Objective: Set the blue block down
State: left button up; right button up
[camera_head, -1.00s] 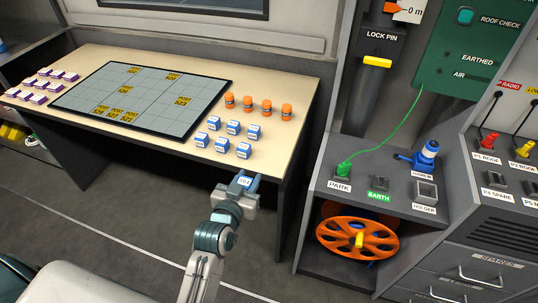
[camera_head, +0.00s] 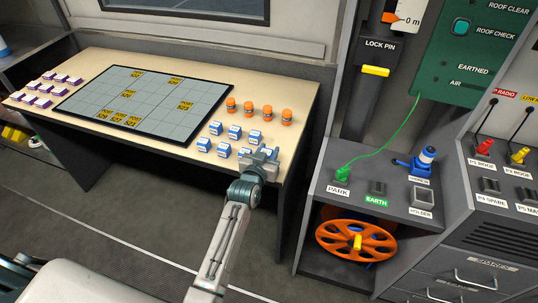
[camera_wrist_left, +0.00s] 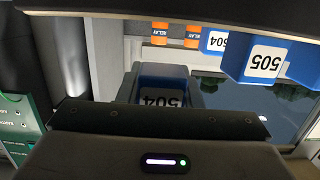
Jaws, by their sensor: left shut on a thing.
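My left gripper (camera_head: 262,154) is at the front right corner of the table (camera_head: 300,85), beside the group of blue blocks. It is shut on a blue block marked 504 (camera_wrist_left: 160,88), seen between the fingers in the left wrist view. In the head view the gripper mostly hides this block. I cannot tell whether its underside touches the table. Several blue-and-white blocks (camera_head: 224,150) stand in two rows to the gripper's left. My right gripper is not in view.
Several orange relays (camera_head: 249,107) stand behind the blue blocks. A grey grid board (camera_head: 150,100) with yellow tiles fills the table's middle, with purple blocks (camera_head: 47,75) at far left. A grey console (camera_head: 360,190) with a green cable stands to the right, across a gap.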

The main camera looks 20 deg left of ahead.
aim_at(269, 156)
pick_arm(q)
jog(key=shift+w+f+p, duration=0.25)
jog(key=shift+w+f, duration=0.05)
jog(key=shift+f, duration=0.2)
jog(key=shift+w+f+p, duration=0.2)
jog(key=shift+w+f, duration=0.05)
jog(key=shift+f, duration=0.25)
jog(key=shift+f+p, duration=0.3)
jog(key=shift+p, duration=0.05)
jog(key=shift+f, duration=0.2)
jog(key=shift+f, duration=0.2)
jog(key=o, duration=1)
jog(key=shift+c, duration=0.2)
jog(key=shift+f, duration=0.1)
